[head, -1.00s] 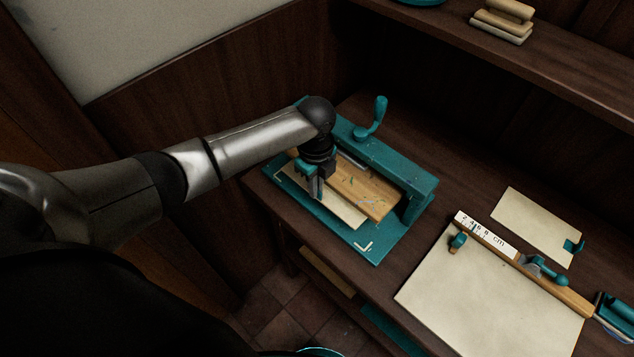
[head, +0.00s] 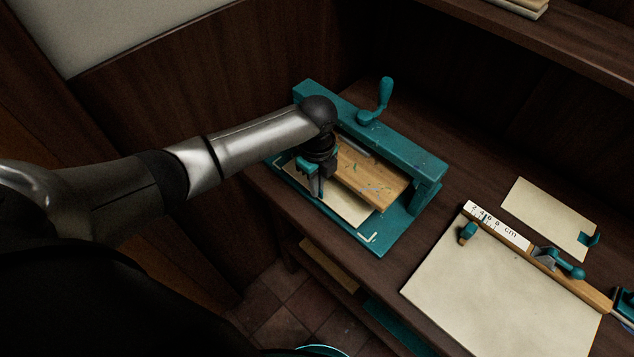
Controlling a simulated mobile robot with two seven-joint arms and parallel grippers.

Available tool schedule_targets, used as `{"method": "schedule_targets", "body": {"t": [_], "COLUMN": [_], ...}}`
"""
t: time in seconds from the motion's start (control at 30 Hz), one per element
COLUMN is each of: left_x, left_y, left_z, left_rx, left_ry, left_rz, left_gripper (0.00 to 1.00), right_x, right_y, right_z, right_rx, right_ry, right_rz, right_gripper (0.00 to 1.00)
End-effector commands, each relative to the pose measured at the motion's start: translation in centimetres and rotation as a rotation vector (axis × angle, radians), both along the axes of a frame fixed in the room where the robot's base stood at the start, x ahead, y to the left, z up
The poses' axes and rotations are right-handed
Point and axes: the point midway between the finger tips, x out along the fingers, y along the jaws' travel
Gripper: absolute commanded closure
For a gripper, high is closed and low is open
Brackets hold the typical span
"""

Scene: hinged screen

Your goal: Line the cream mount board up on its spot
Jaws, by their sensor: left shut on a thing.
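The cream mount board (head: 349,207) lies flat on the teal base (head: 385,237) of a hinged screen press. Its far long side runs beside or under a wooden board (head: 372,182); I cannot tell which. A white corner mark (head: 369,237) shows on the base, just off the mount board's near right corner, with a narrow teal gap between. My left gripper (head: 318,193) points down and is shut on the mount board near its left part, hiding some of it. My right gripper is out of view.
A teal frame bar with a crank handle (head: 376,104) stands behind the board. To the right lie a large cream sheet (head: 490,290) under a wooden ruler bar (head: 570,284) and a smaller cream card (head: 545,215) with a teal clip. A shelf (head: 560,40) overhangs the back.

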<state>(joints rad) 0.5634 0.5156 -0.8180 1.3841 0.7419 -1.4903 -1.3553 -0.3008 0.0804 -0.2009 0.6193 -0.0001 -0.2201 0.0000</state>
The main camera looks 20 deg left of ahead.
Motion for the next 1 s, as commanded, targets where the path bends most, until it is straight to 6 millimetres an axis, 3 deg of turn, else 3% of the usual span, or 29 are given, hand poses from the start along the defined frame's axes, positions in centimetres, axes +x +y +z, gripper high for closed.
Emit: {"method": "schedule_targets", "body": {"t": [1.0], "left_x": [0.05], "left_y": [0.05], "left_z": [-0.08], "left_rx": [0.000], "left_ry": [-0.001], "left_rz": [-0.001], "left_gripper": [1.00], "right_x": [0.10], "right_y": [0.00], "right_z": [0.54], "right_rx": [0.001], "right_ry": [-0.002], "right_rz": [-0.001], "right_gripper": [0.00]}}
